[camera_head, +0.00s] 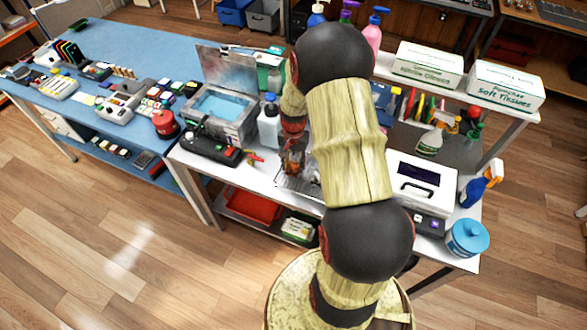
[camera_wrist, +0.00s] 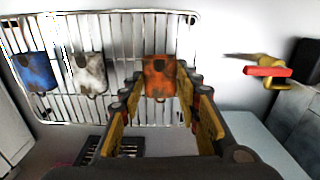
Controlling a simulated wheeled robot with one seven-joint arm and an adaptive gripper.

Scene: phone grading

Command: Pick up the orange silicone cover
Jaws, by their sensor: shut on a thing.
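The orange silicone cover (camera_wrist: 158,72) is between the fingertips of my gripper (camera_wrist: 163,84) in the wrist view. The gripper is shut on it, with a finger at each side. A wire rack (camera_wrist: 120,112) lies behind the cover; I cannot tell whether the cover still touches it. A blue cover (camera_wrist: 36,72) and a greyish-white cover (camera_wrist: 88,74) lie on the rack to the left. In the head view my gripper (camera_head: 291,168) is low over the rack (camera_head: 297,186), and my arm hides much of that spot.
A red-handled yellow tool (camera_wrist: 268,72) lies right of the rack in the wrist view. In the head view, a metal basin (camera_head: 247,124) and white bottle (camera_head: 268,130) stand left of my gripper. A white box (camera_head: 408,172) and blue tub (camera_head: 467,240) stand right.

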